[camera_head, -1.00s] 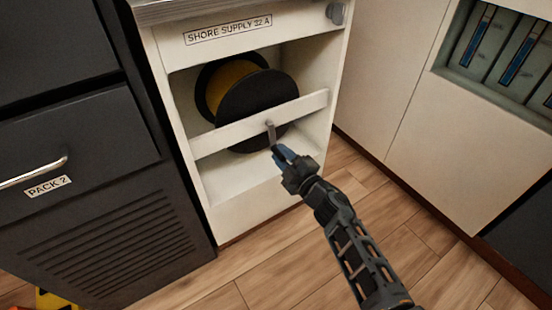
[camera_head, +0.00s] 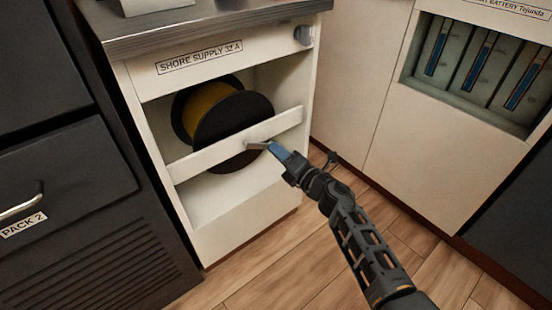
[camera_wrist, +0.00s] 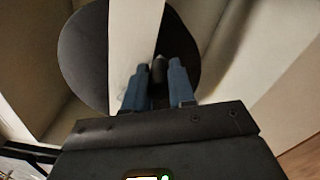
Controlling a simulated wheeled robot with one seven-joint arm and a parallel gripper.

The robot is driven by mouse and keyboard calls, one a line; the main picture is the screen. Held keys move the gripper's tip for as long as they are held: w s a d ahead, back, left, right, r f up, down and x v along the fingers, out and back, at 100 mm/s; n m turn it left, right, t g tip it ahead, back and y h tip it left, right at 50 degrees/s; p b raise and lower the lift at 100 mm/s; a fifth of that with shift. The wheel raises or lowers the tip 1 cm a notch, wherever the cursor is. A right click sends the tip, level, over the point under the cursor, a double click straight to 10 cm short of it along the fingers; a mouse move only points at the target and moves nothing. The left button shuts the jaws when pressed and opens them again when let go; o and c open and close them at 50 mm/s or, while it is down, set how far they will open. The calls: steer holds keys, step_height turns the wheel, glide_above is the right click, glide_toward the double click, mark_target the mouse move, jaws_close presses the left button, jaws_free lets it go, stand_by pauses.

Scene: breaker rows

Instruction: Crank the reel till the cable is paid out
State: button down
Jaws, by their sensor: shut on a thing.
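The reel (camera_head: 238,112) sits in the open bay of the white cabinet, with dark round flanges and yellow cable (camera_head: 205,105) wound between them. A white crossbar (camera_head: 205,156) runs in front of it. The grey crank (camera_head: 257,145) sticks out from the crossbar and points right. My gripper (camera_head: 275,149) has its blue fingers closed at the crank's outer end. In the wrist view, the dark crank handle (camera_wrist: 159,70) stands between the two fingers (camera_wrist: 158,88), with the reel's flange (camera_wrist: 83,50) behind. The handle is partly hidden by the fingers.
The cabinet, labelled SHORE SUPPLY 32 A (camera_head: 199,57), has a grey knob (camera_head: 304,36) at its upper right. A dark drawer unit (camera_head: 60,180) stands on the left. A battery bay (camera_head: 480,65) is at right. Wooden floor (camera_head: 290,255) is clear in front.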

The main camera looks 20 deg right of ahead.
steer(key=shift+w+d+r+n+p, duration=0.1)
steer(key=shift+d+r+n+p, duration=0.15)
steer(key=shift+r+n, duration=0.7)
steer(key=shift+d+r+n+p, duration=0.25)
steer(key=shift+r+n, duration=0.25)
steer(key=shift+n, duration=0.75)
steer(key=c, duration=0.9)
jaws_free()
steer(key=shift+c, duration=0.2)
steer(key=p+v, duration=0.2)
steer(key=v, duration=0.5)
steer(key=shift+s+p, duration=0.35)
steer(key=shift+r, duration=0.1)
